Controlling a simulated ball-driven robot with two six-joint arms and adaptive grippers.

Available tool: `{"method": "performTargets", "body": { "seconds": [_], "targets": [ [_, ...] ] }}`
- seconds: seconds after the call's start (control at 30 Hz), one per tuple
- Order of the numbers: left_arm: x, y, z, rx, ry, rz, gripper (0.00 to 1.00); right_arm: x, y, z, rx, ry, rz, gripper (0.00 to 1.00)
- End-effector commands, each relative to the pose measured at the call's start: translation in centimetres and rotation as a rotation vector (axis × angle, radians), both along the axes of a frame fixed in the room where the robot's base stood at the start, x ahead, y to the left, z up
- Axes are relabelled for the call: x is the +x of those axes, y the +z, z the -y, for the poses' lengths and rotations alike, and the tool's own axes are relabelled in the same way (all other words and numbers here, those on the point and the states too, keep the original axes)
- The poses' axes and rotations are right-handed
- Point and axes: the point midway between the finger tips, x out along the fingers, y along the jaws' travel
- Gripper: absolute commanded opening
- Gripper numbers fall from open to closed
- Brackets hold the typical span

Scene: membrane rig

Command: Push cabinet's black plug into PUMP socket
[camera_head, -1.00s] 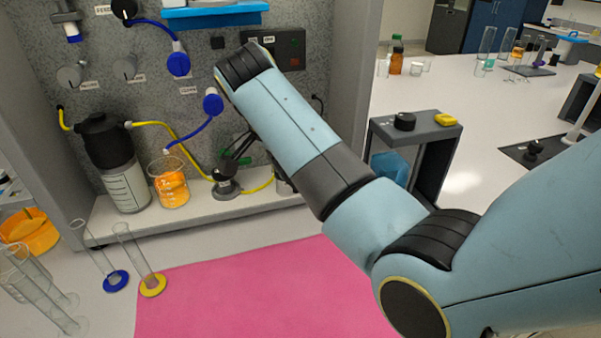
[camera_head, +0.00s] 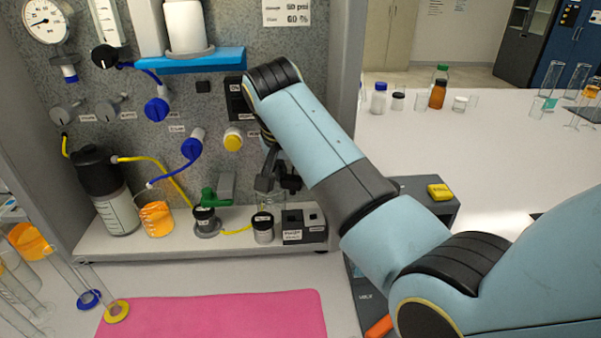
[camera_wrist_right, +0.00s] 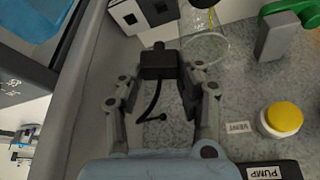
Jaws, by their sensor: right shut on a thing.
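My right gripper (camera_head: 277,183) hangs in front of the cabinet's speckled panel, above the shelf. In the right wrist view its two fingers (camera_wrist_right: 165,88) are closed on the black plug (camera_wrist_right: 158,64), and a short black cable curls from it. The plug is clear of the panel. A PUMP label (camera_wrist_right: 264,173) sits on a black plate at the bottom edge of that view; no socket opening shows there. My left gripper is not in view.
A yellow knob (camera_head: 233,140), labelled VENT in the wrist view, and a green valve (camera_head: 210,197) lie left of the gripper. Below are a black-capped jar (camera_head: 263,228) and black boxes (camera_head: 293,226). The cabinet's side wall (camera_head: 346,70) is close on the right. A pink mat (camera_head: 215,315) lies in front.

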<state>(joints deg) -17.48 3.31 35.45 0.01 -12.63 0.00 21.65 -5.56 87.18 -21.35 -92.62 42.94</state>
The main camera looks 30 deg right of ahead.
Motion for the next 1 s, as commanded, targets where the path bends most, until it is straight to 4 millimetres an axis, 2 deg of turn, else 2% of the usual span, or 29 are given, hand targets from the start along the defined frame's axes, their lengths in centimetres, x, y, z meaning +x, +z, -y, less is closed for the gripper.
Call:
{"method": "performTargets", "body": {
  "seconds": [0.2,0.3,0.4,0.6,0.93,1.0],
  "targets": [
    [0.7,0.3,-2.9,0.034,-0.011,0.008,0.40,-0.1,-0.4,0.0,0.000,-0.002,-0.002,0.14],
    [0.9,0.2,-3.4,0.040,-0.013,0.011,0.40,-0.1,-0.9,0.0,0.000,-0.002,-0.002,0.14],
    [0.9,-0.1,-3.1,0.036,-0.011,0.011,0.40,-0.1,-1.6,0.0,0.000,-0.003,-0.001,0.14],
    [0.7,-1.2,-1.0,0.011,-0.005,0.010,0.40,-0.1,-3.5,0.0,0.001,-0.002,0.000,0.14],
    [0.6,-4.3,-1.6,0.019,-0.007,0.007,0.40,-0.1,-6.3,-0.1,0.001,-0.002,-0.001,0.14],
    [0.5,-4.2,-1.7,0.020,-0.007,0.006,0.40,-0.1,-6.7,-0.1,0.001,-0.003,-0.002,0.14]
  ]
}}
